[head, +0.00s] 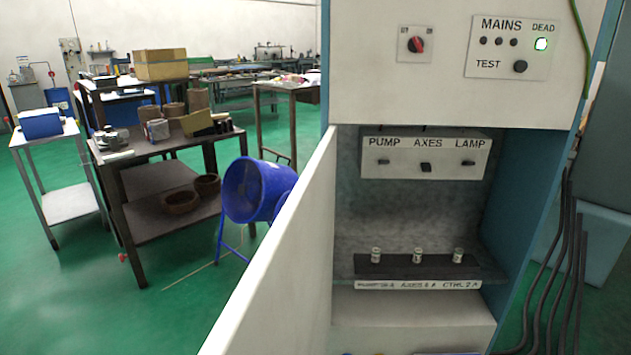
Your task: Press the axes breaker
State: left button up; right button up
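The axes breaker (426,167) is a small dark switch in the middle of a white breaker box (400,160) inside the open cabinet. The label AXES is above it. The pump breaker (384,162) is to its left and the lamp breaker (467,162) to its right. The axes switch looks slightly lower and larger than its neighbours; its exact position is too small to tell. Neither of my grippers shows in the head view.
The open cabinet door (290,250) juts out at left. Above are a red rotary switch (416,45) and a MAINS panel (512,45) with the green DEAD lamp lit. Below, several fuses stand on a dark rail (400,265). Black cables hang at right.

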aim_at(426, 167)
jog(key=j+z, duration=0.5)
jog(key=j, duration=0.25)
jog(key=j+z, duration=0.45)
jog(key=j, duration=0.35)
